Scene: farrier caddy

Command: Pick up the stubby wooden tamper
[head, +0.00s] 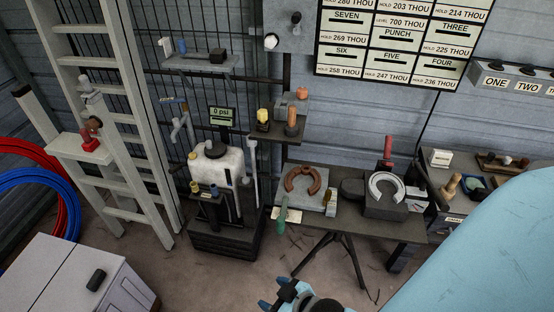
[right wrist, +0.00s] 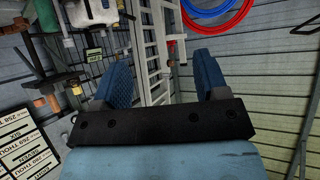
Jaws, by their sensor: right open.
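A short tan wooden piece with a rounded top, which looks like the stubby wooden tamper (head: 452,186), stands on the bench at the right in the head view. I cannot make it out in the right wrist view. My right gripper (head: 274,293) is low in the middle of the head view, well to the left of the wooden piece and apart from it. In the right wrist view its two blue fingers (right wrist: 165,75) are spread with nothing between them. My left gripper is not in view.
A dark stand with an anvil block (head: 385,208) and horseshoes lies between my right gripper and the wooden piece. A dark tray (head: 501,171) is close beyond the piece. A white tank (head: 217,168), a ladder (head: 113,64) and a white cabinet (head: 62,280) stand at the left.

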